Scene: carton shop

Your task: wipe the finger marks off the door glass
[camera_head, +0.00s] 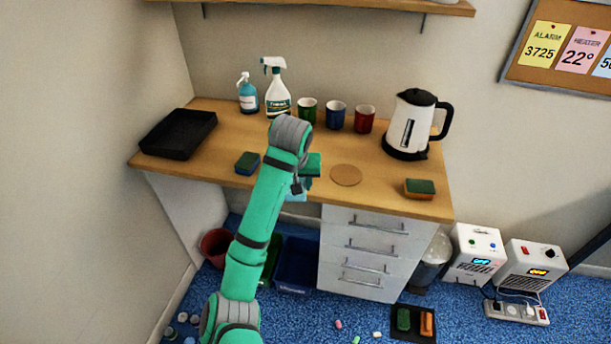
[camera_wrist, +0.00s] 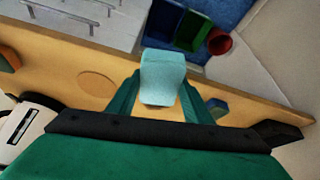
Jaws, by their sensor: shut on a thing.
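My gripper (camera_wrist: 160,85) is shut on a light blue cloth (camera_wrist: 162,75), which hangs between the two green fingers in the wrist view. In the head view the cloth (camera_head: 296,194) shows only partly, below my gripper (camera_head: 305,178) at the desk's front edge. My arm hides part of the gripper there. A white spray bottle with a dark green label (camera_head: 277,98) stands at the back of the desk. No door or door glass is in either view.
The wooden desk (camera_head: 220,135) holds a black tray (camera_head: 178,134), a blue sponge (camera_head: 247,163), an orange-green sponge (camera_head: 419,189), a cork mat (camera_head: 346,175), three mugs and a kettle (camera_head: 408,125). Below are bins (camera_head: 295,267), drawers (camera_head: 362,250) and small litter on the blue floor.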

